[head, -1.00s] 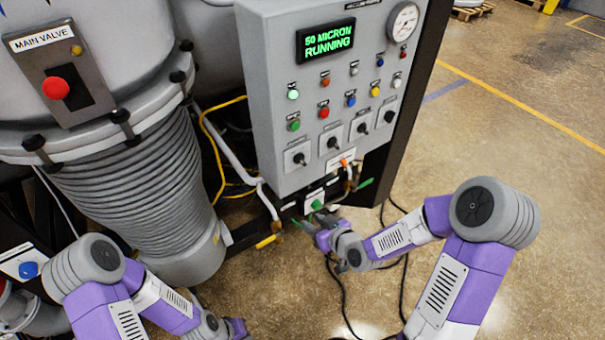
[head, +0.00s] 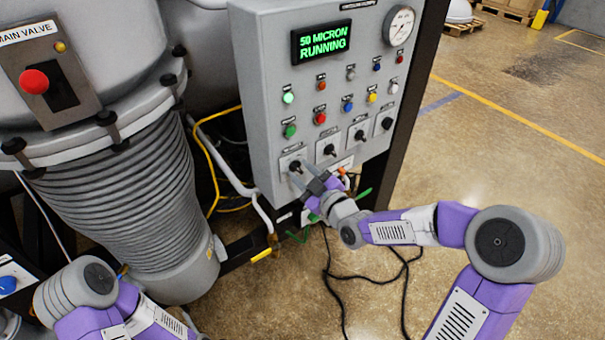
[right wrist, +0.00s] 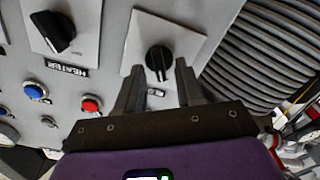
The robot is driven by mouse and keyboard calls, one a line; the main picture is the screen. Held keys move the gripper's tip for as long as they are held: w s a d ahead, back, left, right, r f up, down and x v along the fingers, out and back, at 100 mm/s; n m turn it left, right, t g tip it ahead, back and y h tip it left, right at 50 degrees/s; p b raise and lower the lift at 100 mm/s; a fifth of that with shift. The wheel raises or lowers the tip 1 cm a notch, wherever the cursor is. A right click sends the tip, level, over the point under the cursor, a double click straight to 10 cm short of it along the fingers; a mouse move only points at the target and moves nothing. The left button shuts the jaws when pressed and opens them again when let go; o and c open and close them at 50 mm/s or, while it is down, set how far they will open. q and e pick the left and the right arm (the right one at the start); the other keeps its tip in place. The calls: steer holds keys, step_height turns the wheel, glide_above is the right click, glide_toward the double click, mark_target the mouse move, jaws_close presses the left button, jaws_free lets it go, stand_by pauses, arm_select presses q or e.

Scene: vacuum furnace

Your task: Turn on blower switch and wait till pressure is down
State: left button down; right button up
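The grey control panel (head: 262,100) carries a row of black rotary switches. The leftmost switch (head: 294,167) also shows in the right wrist view (right wrist: 159,58); its label is mostly hidden by my fingers. My right gripper (head: 306,175) is open at this switch, its fingers on either side of the knob's lower part in the wrist view; contact cannot be told. The neighbouring switch (right wrist: 52,31) has a HEATER label. The display (head: 321,40) reads "50 MICRON RUNNING" in green. The round pressure gauge (head: 399,26) is at top right; its reading is too small. My left gripper is out of view.
Coloured buttons and lamps sit above the switches. The main valve box (head: 48,75) with a red knob and the ribbed bellows (head: 130,190) stand at left. Black cables (head: 340,275) lie on the floor below. Floor at right is open.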

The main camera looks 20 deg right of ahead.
jaws_close()
steer(key=shift+w+m, duration=0.1)
steer(key=shift+m, duration=0.3)
steer(key=shift+m+b, duration=0.3)
steer(key=shift+m, duration=0.6)
steer(key=m, duration=0.2)
steer(key=shift+d+m, duration=0.1)
steer(key=shift+m, duration=0.3)
steer(key=m, duration=0.3)
steer(key=shift+d, duration=0.1)
steer(key=shift+m, duration=1.7)
